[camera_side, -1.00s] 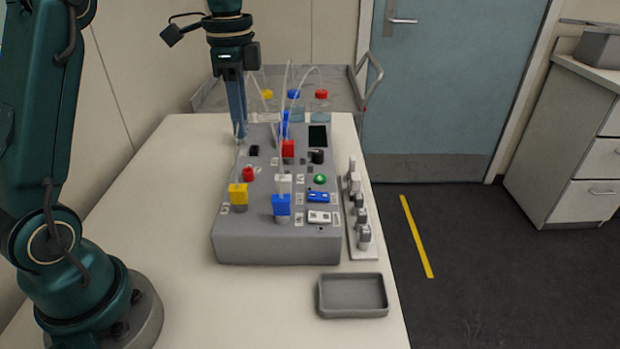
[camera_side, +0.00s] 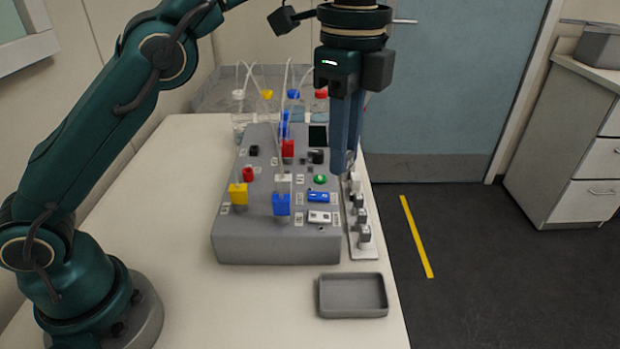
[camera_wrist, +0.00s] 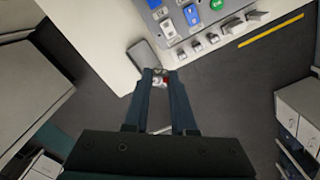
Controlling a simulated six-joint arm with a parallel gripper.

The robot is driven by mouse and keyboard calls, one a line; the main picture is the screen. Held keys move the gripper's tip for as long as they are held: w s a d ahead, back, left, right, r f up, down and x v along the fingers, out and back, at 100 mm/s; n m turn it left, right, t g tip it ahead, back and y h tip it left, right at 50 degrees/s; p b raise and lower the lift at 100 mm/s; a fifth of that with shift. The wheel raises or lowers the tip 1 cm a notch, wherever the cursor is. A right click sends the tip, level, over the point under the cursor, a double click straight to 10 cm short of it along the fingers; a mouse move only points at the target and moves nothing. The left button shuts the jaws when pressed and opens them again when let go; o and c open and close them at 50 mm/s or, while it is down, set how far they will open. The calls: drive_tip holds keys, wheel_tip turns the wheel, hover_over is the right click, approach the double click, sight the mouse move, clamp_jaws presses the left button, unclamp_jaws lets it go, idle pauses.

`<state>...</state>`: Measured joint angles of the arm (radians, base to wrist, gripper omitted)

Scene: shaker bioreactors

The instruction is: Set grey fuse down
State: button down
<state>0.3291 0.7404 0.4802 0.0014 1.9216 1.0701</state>
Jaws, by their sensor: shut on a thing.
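My gripper (camera_side: 343,170) points down above the far end of the fuse rack (camera_side: 371,252), at the right side of the grey device. It is shut on a small pale grey thing with a red spot (camera_wrist: 159,81), taken to be the grey fuse, which shows between the fingertips in the wrist view. The fingers mostly hide it in the side view. The rack is a narrow pale strip bearing several grey pieces (camera_side: 361,216). Whether the held fuse touches the rack cannot be told.
The grey device (camera_side: 270,247) carries coloured connectors with tubes, switches and a green button (camera_side: 320,180). An empty grey tray (camera_side: 353,292) lies at the front right of the table. Capped bottles (camera_side: 293,108) stand behind the device.

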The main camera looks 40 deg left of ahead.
drive_tip(key=s+d+m, duration=0.2)
drive_tip(key=s+d, duration=0.1)
drive_tip(key=d, duration=0.3)
drive_tip(key=shift+w+a+f, duration=0.1)
drive_tip(key=shift+w+f, duration=0.05)
drive_tip(key=shift+f, duration=8.5)
drive_tip(key=shift+f, duration=0.15)
drive_tip(key=c, duration=0.7)
unclamp_jaws()
drive_tip(key=shift+c, duration=0.2)
